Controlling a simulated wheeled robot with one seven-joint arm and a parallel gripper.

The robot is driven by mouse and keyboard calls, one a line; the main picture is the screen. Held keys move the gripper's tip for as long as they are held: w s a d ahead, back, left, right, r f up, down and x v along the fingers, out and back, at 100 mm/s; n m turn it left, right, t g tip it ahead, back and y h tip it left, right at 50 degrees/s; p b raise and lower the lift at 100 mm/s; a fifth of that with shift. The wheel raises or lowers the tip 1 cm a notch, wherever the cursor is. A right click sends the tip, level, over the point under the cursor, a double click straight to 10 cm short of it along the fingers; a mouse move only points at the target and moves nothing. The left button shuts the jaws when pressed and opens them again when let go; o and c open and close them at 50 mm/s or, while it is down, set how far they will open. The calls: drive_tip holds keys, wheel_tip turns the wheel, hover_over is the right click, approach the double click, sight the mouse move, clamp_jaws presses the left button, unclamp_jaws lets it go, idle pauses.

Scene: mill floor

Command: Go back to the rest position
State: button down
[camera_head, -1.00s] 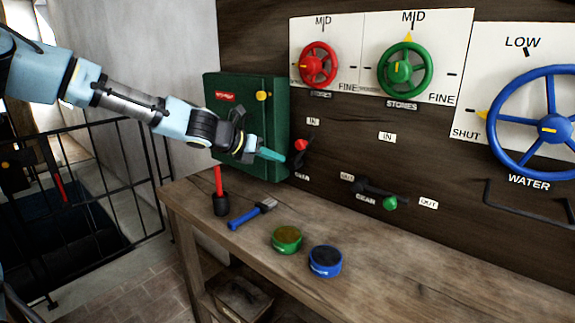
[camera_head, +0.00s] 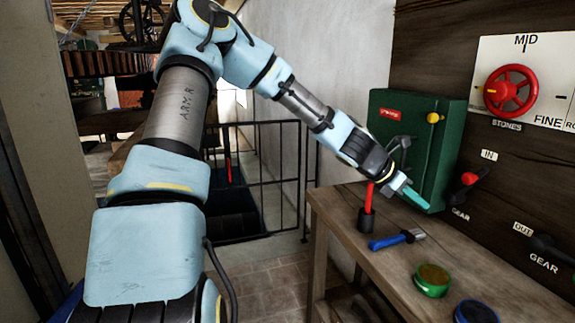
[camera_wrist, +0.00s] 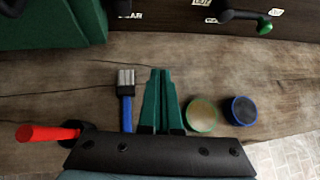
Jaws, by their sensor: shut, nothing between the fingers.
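My gripper (camera_head: 417,199) is in the head view above the left end of the workbench (camera_head: 385,262), in front of the green box (camera_head: 420,130). Its teal fingers are closed together with nothing between them. In the wrist view my gripper (camera_wrist: 160,75) points over the bench top, with the two fingers side by side. The blue-handled brush (camera_wrist: 126,95) lies to the left of the fingers and the green tin (camera_wrist: 202,115) to the right, both apart from them in the picture.
A red-handled tool stands in a dark holder (camera_head: 366,222) by the bench's left end. A blue tin (camera_head: 475,313) sits near the green one. The red-knobbed gear lever (camera_head: 466,187) and red handwheel (camera_head: 510,91) are on the wall. A black railing (camera_head: 270,175) stands left of the bench.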

drive_tip(key=a+f+m+y, duration=0.3)
drive_tip(key=a+f+m, duration=0.3)
drive_tip(key=a, duration=0.5)
drive_tip(key=s+a+r+m+y, duration=0.1)
drive_tip(key=a+m, duration=0.4)
drive_tip(key=a, duration=0.5)
drive_tip(key=s+a+r+m+y, duration=0.1)
drive_tip(key=s+a+m+y, duration=0.2)
drive_tip(key=a, duration=0.7)
drive_tip(key=s+a+r+m+t+y, duration=0.1)
drive_tip(key=s+a+m+y, duration=0.2)
drive_tip(key=a+m, duration=0.3)
drive_tip(key=s+a, duration=0.1)
drive_tip(key=a, duration=0.4)
drive_tip(key=shift+r+m, duration=0.25)
drive_tip(key=shift+m, duration=0.15)
